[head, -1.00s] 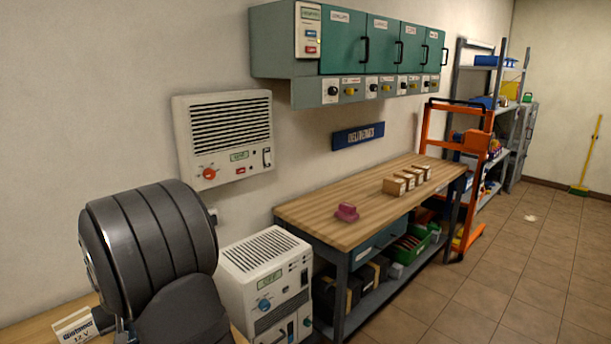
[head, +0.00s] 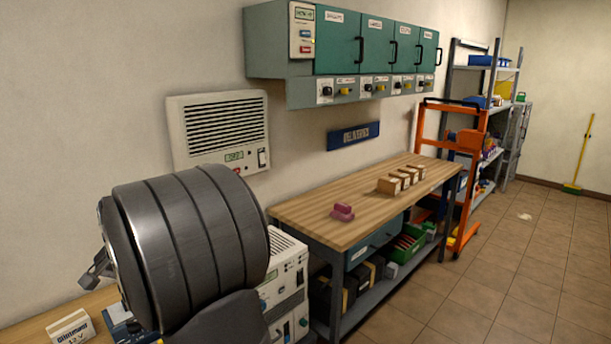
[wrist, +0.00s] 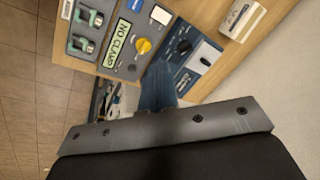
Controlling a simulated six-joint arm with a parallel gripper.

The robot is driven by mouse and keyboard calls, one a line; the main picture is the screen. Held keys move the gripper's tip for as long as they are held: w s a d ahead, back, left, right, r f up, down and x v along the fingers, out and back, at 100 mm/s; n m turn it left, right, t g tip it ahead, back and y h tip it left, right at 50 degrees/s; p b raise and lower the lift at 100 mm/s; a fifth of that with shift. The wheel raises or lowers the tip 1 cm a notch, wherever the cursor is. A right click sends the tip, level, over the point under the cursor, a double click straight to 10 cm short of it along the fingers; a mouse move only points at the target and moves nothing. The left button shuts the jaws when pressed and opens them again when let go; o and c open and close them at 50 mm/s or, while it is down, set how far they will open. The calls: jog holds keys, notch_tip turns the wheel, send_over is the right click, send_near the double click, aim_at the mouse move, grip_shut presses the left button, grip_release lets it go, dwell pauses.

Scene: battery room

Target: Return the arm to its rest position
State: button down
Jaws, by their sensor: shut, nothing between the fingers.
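My arm fills the lower left of the head view as a large dark ribbed link, larger and nearer the middle than before. A small grey metal part sticks out at its left, and I cannot tell for sure whether it is my gripper. In the wrist view my gripper (wrist: 172,124) shows as a grey bolted plate with a black body below; it is shut and empty.
A white "12 V" box (head: 70,328) stands at lower left, left of my arm. A white charger unit (head: 285,275) is partly hidden behind my arm.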

jog(key=shift+w+d+r+m+g+y, duration=0.15)
jog(key=shift+d+r+m, duration=0.55)
jog(key=shift+m, duration=0.8)
jog(key=shift+w+d+r+m+g+y, duration=0.1)
jog(key=shift+d+r+m+y, duration=0.2)
jog(key=shift+r+m, duration=0.95)
jog(key=shift+w+d+r+m+g+y, duration=0.15)
jog(key=shift+d+r+m, duration=0.45)
jog(key=shift+m, duration=1.15)
jog(key=shift+s, duration=0.1)
jog(key=c, duration=1.7)
grip_release()
jog(key=shift+a+f, duration=0.1)
jog(key=shift+f, duration=0.05)
jog(key=o, duration=1.7)
jog(key=w+a+f+h, duration=0.2)
jog(key=w+f+h, duration=0.1)
jog(key=w+f, duration=0.3)
jog(key=shift+a+f, duration=0.15)
jog(key=shift+f, duration=0.75)
jog(key=shift+h, duration=0.3)
jog(key=f, duration=1)
jog(key=shift+w+f, duration=0.2)
jog(key=shift+w, duration=0.05)
jog(key=shift+r, duration=0.1)
notch_tip(320, 180, up, 10)
